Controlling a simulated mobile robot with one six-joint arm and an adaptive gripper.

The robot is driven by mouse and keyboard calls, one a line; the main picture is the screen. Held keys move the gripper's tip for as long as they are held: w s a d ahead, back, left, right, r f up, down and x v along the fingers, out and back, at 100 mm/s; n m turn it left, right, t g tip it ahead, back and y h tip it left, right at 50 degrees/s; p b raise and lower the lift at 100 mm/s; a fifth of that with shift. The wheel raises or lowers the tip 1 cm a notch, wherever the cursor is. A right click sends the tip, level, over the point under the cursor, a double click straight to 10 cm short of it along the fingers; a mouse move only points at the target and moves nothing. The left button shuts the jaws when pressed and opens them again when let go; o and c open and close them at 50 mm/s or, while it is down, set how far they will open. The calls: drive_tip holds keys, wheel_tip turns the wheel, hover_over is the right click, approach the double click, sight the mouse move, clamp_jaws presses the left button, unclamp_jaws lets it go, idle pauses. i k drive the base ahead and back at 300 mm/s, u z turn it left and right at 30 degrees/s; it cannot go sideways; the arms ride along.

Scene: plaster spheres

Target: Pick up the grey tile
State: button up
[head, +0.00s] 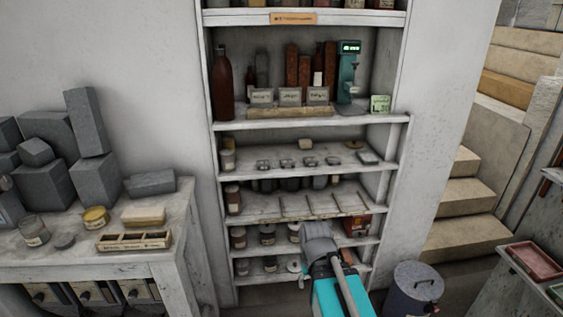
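A small flat grey piece (367,157), which looks like the grey tile, lies at the right end of a middle shelf in the white shelf unit (408,130). A larger grey slab (149,183) lies on the left table, and I cannot rule out that this is the tile. My arm reaches up from the bottom of the head view. Its grey end, with my gripper (317,236), is in front of the lower shelves, below the small grey piece and apart from it in the picture. The fingers are not clear, so its opening cannot be told.
The small piece's shelf also holds several small dark items (309,161) and a jar (228,159). The left table (80,262) carries grey blocks (42,186), jars and a wooden tray (134,241). A lidded metal bin (412,290) stands right of my arm, near stone steps (462,196).

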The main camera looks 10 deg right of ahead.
sight(287, 163)
drive_tip(key=i, duration=0.85)
drive_tip(key=z, duration=0.05)
